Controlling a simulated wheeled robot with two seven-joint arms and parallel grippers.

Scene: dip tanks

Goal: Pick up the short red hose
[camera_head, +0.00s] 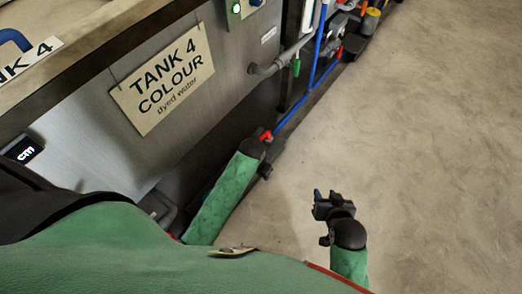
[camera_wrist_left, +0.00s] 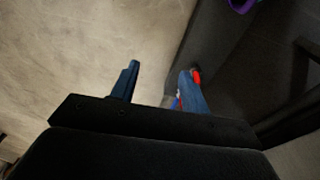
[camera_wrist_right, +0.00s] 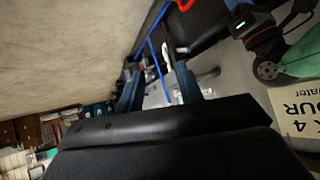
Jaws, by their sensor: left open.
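I cannot single out the short red hose with certainty. A small red piece (camera_head: 266,135) shows in the head view at the end of my left arm, by the tank's foot. In the left wrist view a red piece (camera_wrist_left: 197,75) shows beside the right-hand finger; I cannot tell whether it is a hose or a fitting. My left gripper (camera_wrist_left: 159,68) is open, low by the tank base, mostly hidden by its arm in the head view. My right gripper (camera_head: 325,197) is open and empty over bare floor; its fingers (camera_wrist_right: 158,68) also stand apart in the right wrist view.
The steel tank with the TANK 4 COLOUR sign (camera_head: 162,78) stands at the left. A blue hose (camera_head: 292,118) runs along its base past a grey pipe (camera_head: 272,69). A purple ring (camera_wrist_left: 241,5) shows in the left wrist view. The floor (camera_head: 430,130) at the right is clear.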

